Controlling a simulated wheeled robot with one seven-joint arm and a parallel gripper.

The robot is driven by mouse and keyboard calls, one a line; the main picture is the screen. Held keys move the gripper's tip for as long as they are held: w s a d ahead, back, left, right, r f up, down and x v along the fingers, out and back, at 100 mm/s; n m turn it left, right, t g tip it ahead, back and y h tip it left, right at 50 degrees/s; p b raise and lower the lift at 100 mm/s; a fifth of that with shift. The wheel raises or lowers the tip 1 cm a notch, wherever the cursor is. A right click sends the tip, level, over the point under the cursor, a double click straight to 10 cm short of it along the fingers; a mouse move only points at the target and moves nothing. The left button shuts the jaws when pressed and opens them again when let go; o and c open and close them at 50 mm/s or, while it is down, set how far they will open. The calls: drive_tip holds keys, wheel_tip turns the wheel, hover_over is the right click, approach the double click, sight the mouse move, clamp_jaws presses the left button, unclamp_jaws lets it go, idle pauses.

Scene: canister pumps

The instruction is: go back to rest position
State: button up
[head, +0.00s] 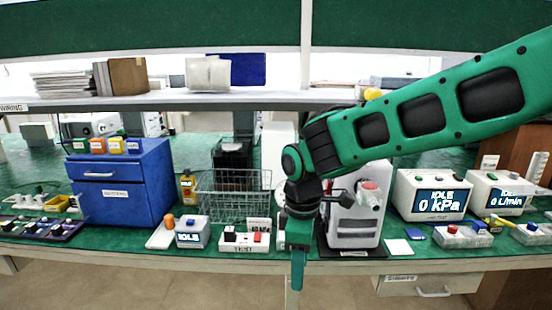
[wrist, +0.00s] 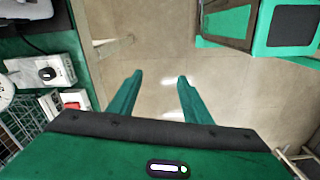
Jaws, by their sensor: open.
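My gripper (head: 297,270) hangs pointing down at the front edge of the green bench, with my green and black arm reaching in from the right. In the wrist view my gripper (wrist: 158,82) has its two green fingers apart with nothing between them, over the bare floor. A white canister unit (head: 356,212) with a red and white cap stands just right of and behind my gripper. My arm hides part of that unit.
A wire basket (head: 232,196) and switch boxes (head: 244,242) stand left of my gripper. A blue drawer cabinet (head: 122,188) is further left. Two display boxes reading IDLE, a 0 kPa one (head: 432,196) and a 0 L/min one (head: 494,194), stand right.

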drive_tip(key=s+d+r+m, duration=0.15)
drive_tip(key=d+m, duration=0.35)
drive_tip(key=d, duration=0.6)
drive_tip(key=s+d+r+m, duration=0.1)
drive_tip(key=s+d+m, duration=0.3)
drive_tip(key=d, duration=0.7)
drive_tip(key=s+d+f+m, duration=0.1)
drive_tip(key=s+d+m, duration=1.1)
drive_tip(key=s, duration=0.3)
drive_tip(key=shift+d+f+m, duration=0.4)
drive_tip(key=shift+d, duration=0.3)
drive_tip(key=shift+w+f, duration=0.25)
drive_tip(key=shift+w, duration=0.4)
